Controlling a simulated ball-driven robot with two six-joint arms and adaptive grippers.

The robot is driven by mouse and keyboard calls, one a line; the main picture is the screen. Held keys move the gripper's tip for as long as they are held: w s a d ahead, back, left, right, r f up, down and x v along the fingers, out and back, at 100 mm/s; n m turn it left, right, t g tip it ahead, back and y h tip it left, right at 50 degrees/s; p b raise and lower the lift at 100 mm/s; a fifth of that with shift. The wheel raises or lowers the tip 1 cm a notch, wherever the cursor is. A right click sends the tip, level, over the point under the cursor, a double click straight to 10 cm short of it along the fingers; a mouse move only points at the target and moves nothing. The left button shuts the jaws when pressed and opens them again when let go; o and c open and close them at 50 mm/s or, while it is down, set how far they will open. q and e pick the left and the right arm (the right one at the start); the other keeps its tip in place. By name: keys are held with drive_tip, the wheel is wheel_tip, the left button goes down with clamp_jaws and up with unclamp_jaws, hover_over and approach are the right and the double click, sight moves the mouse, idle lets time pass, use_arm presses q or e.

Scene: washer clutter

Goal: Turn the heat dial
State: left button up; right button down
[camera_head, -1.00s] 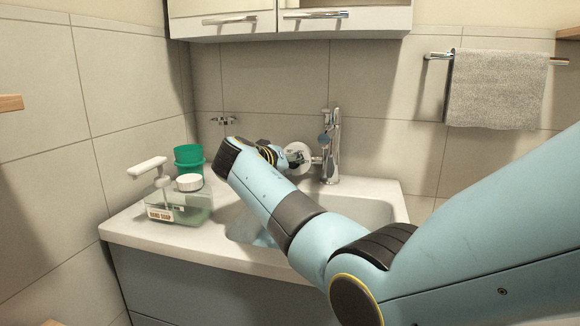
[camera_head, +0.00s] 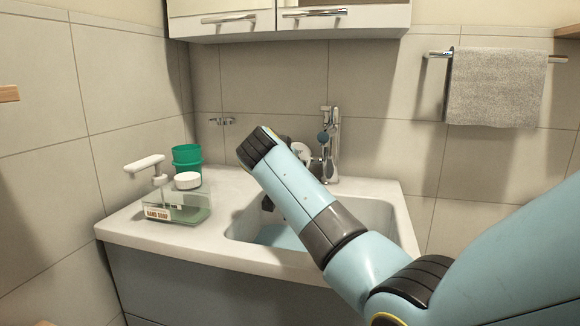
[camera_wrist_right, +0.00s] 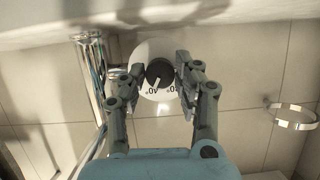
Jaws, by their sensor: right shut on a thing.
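The heat dial is a white round plate with a dark centre knob and a white pointer mark, seen in the right wrist view (camera_wrist_right: 158,72). Its printed numbers appear upside down there. In the head view, part of the dial (camera_head: 301,151) shows beside the faucet, mostly behind my right arm. My right gripper (camera_wrist_right: 160,73) has one finger on each side of the knob and is shut on it. My left gripper is in neither view.
The chrome faucet (camera_head: 331,150) stands close to the right of the dial. The white sink (camera_head: 400,215) lies below. A soap dispenser (camera_head: 177,208) and green cups (camera_head: 187,158) stand on the left counter. A metal ring (camera_wrist_right: 294,117) is on the wall.

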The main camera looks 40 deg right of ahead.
idle(0.4)
drive_tip(key=c, duration=0.9)
unclamp_jaws()
drive_tip(key=shift+c, duration=0.2)
drive_tip(key=v, duration=0.7)
drive_tip(key=shift+s+a, duration=0.15)
drive_tip(key=shift+a, duration=0.05)
drive_tip(key=shift+r, duration=0.15)
